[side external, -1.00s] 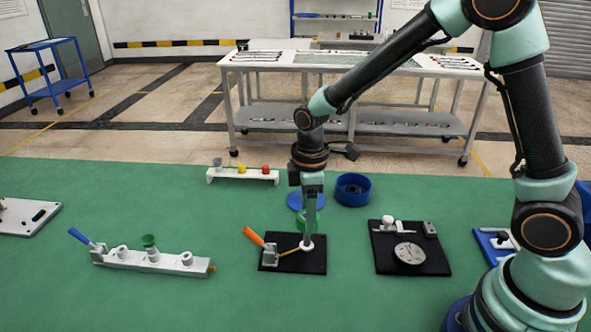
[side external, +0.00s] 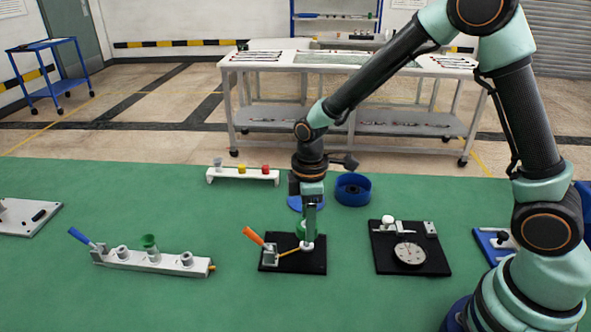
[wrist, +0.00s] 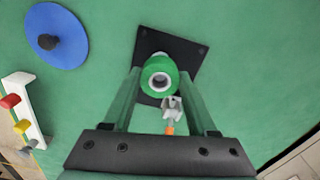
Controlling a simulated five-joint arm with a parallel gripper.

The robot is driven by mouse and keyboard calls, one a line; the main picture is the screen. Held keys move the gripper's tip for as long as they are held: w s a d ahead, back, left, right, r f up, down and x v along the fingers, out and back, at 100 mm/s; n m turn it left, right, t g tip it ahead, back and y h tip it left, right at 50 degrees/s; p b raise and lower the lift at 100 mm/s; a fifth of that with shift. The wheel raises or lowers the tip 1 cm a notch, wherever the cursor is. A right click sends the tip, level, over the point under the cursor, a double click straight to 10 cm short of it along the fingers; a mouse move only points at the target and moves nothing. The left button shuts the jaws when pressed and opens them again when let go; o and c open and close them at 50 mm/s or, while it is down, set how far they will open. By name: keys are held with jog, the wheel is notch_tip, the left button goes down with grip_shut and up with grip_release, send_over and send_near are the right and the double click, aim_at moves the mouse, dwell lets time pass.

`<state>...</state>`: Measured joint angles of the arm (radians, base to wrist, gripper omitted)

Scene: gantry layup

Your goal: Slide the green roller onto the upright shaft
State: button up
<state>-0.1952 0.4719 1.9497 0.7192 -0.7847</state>
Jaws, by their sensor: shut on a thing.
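The green roller (wrist: 160,74) is between my gripper's fingers (wrist: 160,85) in the wrist view, with its pale centre facing the camera. In the side view the roller (side external: 301,229) shows partly behind my gripper (side external: 308,236), which is shut on it low over the black base plate (side external: 315,264). A white round piece (side external: 307,246) shows on the plate just below the fingertips. The upright shaft is mostly hidden by the roller and fingers, so I cannot tell how far the roller is around it. An orange-handled clamp (side external: 255,238) stands on the plate's left.
A black plate with a dial (side external: 409,254) lies right. Behind are a blue disc (wrist: 57,36), a blue ring (side external: 352,189) and a white rack (side external: 242,176). Green mat is clear between them.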

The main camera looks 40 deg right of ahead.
aim_at(307, 245)
jog(key=shift+f, duration=1.6)
jog(key=o, duration=1.4)
jog(key=shift+o, duration=0.2)
notch_tip(307, 245, up, 12)
jog(key=s+d+r+m+t, duration=0.5)
jog(key=s+d+r+m, duration=0.2)
jog(key=s+r+m, duration=0.3)
jog(key=shift+s+d+r+m+t, duration=0.2)
jog(key=shift+d+m+t, duration=0.15)
jog(key=shift+m, duration=0.25)
